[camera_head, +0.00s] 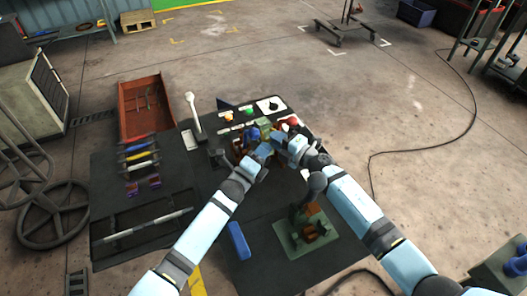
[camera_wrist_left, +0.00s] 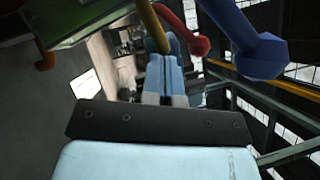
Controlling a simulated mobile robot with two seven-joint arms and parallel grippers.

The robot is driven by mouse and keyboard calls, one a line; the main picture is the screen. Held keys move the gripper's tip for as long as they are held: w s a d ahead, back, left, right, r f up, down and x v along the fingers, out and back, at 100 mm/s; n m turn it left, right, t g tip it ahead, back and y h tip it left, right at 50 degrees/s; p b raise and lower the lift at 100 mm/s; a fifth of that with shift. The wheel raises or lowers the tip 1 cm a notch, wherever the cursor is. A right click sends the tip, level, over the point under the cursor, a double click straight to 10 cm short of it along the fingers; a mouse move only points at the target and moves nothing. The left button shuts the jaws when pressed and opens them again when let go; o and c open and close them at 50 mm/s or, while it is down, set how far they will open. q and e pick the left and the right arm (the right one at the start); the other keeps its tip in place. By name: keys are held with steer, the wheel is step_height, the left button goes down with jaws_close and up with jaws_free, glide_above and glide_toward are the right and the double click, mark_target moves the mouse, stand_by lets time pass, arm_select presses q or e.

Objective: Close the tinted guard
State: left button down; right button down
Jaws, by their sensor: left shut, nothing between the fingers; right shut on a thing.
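The capstan drum machine (camera_head: 264,125) stands on the dark bench, crowded by both my grippers. I cannot clearly make out the tinted guard among its parts. My left gripper (camera_head: 265,150) is at the front of the machine; in the left wrist view its fingers (camera_wrist_left: 165,75) are shut and empty. A yellow rod (camera_wrist_left: 152,28), a red knobbed rod (camera_wrist_left: 197,42) and a blue knobbed rod (camera_wrist_left: 260,55) are close to those fingers. My right gripper (camera_head: 285,139) is shut at the right of the machine, on a part too small and covered to identify.
Green and red buttons (camera_head: 249,111) and a black knob (camera_head: 270,104) are behind the machine. A white-knobbed lever (camera_head: 194,112) stands at its left. A green-based fixture (camera_head: 305,232) is in front, below my right arm. A blue block (camera_head: 238,241) lies near my left arm.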

arm_select(q)
steer(key=shift+w+a+r, duration=0.35)
steer(key=shift+w+r, duration=0.2)
steer(key=shift+w, duration=0.15)
arm_select(e)
steer(key=shift+a+r, duration=0.1)
steer(key=shift+a, duration=0.05)
steer(key=c, duration=1.2)
jaws_free()
steer(key=shift+s, duration=0.1)
arm_select(q)
steer(key=shift+s+d, duration=0.1)
steer(key=shift+d, duration=0.2)
arm_select(e)
steer(key=shift+o, duration=0.2)
steer(key=shift+d, duration=0.2)
